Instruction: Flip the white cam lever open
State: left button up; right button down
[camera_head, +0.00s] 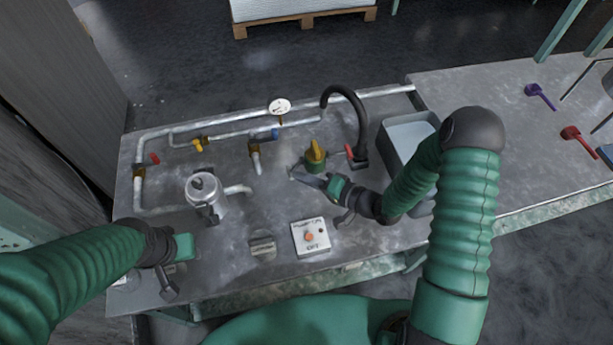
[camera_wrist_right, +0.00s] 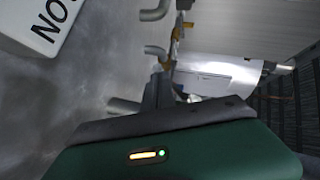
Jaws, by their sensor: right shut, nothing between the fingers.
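I cannot clearly pick out a white cam lever in either view. A lidded metal canister (camera_head: 204,192) stands on the bench at the left, with a short pipe at its right side. A yellow-brown valve body (camera_head: 316,152) stands right of centre, with a small red handle (camera_head: 349,151) beside it. My right gripper (camera_head: 298,176) is shut and empty, low over the bench just in front of the valve body. In the right wrist view its closed fingers (camera_wrist_right: 157,92) point toward pipe ends. My left gripper (camera_head: 168,288) hangs near the bench's front left; its jaw opening is unclear.
A switch box (camera_head: 310,238) with an orange button sits at the front. Pipes with coloured valves (camera_head: 264,134) and a white disc (camera_head: 280,106) run along the back. A black curved hose (camera_head: 346,92) and grey basin (camera_head: 410,133) stand right. Bare bench (camera_head: 265,205) lies between.

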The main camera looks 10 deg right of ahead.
jog(key=shift+a+m+t+y+b, duration=0.5)
jog(key=shift+m+t+y, duration=0.2)
jog(key=shift+m+y, duration=0.4)
jog(key=shift+a+r+m+t+y, duration=0.1)
jog(key=shift+a+m+t+y, duration=0.15)
jog(key=shift+m+t, duration=0.2)
jog(key=shift+a+r+m+t+y, duration=0.1)
jog(key=shift+m+t+y, duration=0.2)
jog(key=shift+m, duration=0.25)
jog(key=shift+a+r, duration=0.25)
jog(key=shift+r, duration=0.2)
jog(key=shift+a+r+p, duration=0.1)
jog(key=shift+p, duration=0.2)
jog(key=shift+s+a, duration=0.1)
